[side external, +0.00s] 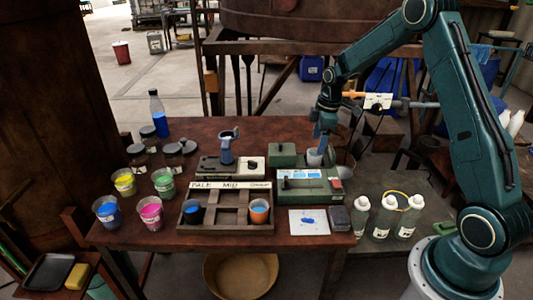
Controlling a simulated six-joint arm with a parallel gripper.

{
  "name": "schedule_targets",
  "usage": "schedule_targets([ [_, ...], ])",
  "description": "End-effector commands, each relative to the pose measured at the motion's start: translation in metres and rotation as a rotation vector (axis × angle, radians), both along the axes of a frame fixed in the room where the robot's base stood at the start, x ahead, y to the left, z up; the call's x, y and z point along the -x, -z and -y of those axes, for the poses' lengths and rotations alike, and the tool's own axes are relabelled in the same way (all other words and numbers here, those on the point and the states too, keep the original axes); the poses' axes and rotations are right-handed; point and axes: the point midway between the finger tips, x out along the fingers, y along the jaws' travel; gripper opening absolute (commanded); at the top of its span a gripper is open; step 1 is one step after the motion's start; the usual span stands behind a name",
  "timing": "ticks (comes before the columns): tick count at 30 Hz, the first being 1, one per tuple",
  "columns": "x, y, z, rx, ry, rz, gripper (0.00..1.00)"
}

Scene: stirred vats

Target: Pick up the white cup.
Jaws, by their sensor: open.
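A small white or pale grey cup (315,158) stands at the right end of a green device (283,155) on the brown table. My gripper (321,143) points down from above, right at the cup's upper part. Its fingers overlap the cup's top in this view. The jaws are open, and I cannot tell whether they touch the cup. The cup's far side and part of its rim are hidden.
A green box with a display (310,187) stands just in front. A wooden rack (228,242) holds two cups at centre-front. Paint cups (108,211), dark-lidded jars (137,156) and a blue bottle (158,115) stand at left. White-capped bottles (383,217) are right.

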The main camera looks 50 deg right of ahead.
Motion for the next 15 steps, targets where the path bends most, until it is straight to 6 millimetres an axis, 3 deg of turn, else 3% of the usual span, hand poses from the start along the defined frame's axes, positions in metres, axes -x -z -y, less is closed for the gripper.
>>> schedule_targets([
  [8,0.0,0.004,-0.001,0.0,0.0,0.0,0.7],
  [15,-0.001,0.027,-0.003,-0.001,-0.001,-0.003,0.7],
])
